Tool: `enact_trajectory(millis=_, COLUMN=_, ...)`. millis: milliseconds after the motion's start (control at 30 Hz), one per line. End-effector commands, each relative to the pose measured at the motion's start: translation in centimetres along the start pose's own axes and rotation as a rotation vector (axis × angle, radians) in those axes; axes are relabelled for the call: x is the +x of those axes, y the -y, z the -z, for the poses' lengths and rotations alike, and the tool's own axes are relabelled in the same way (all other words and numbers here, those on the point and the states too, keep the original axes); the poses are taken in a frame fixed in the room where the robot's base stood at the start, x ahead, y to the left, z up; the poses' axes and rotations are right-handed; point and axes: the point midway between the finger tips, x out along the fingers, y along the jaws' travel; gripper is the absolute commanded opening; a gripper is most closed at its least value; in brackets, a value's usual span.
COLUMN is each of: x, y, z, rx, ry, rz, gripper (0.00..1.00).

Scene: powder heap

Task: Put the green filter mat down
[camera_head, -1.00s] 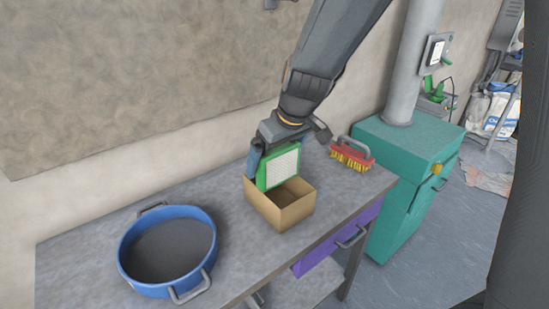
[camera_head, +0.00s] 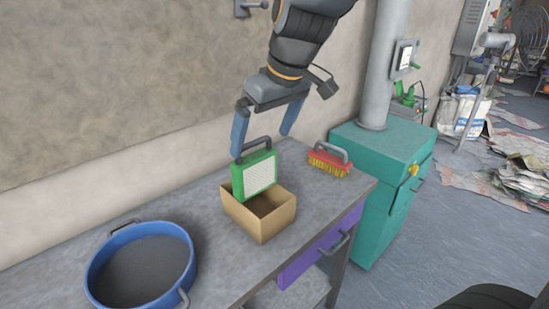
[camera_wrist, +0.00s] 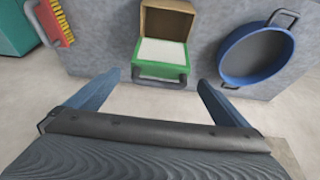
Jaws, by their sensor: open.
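The green filter mat (camera_head: 260,177) has a green frame, a white gridded face and a dark grey handle on top. It stands upright, slightly tilted, at the back side of an open cardboard box (camera_head: 265,229); its lower part is hidden by the box.
A blue round pan (camera_head: 97,285) with dark powder stands at the left of the grey table (camera_head: 215,225). A red brush (camera_head: 330,160) with yellow bristles lies right of the box. A teal cabinet (camera_head: 360,215) stands at the table's right end.

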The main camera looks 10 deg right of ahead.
Motion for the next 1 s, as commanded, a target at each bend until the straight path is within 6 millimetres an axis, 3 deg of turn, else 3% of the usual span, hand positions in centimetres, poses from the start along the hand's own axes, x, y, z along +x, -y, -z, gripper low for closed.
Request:
enact_trajectory(millis=167, x=1.1, y=-0.8, z=-1.8, rx=0.048, ry=0.031, rz=-0.010, gripper=1.00)
enact_trajectory(millis=267, x=3.5, y=-2.1, z=-5.6, rx=0.149, ry=0.091, rz=-0.033, gripper=1.00)
enact_trajectory(millis=400, x=6.9, y=-3.6, z=-12.8, rx=0.333, ry=0.192, rz=-0.076, gripper=1.00)
enact_trajectory(millis=500, x=8.6, y=-4.0, z=-17.5, rx=0.446, ry=0.251, rz=-0.104, gripper=1.00)
enact_trajectory(millis=600, x=9.5, y=-4.0, z=-20.8, rx=0.524, ry=0.290, rz=-0.124, gripper=1.00)
enact_trajectory(millis=733, x=9.9, y=-3.9, z=-22.7, rx=0.571, ry=0.312, rz=-0.136, gripper=1.00)
enact_trajectory(millis=1000, x=9.9, y=-3.8, z=-22.8, rx=0.576, ry=0.312, rz=-0.137, gripper=1.00)
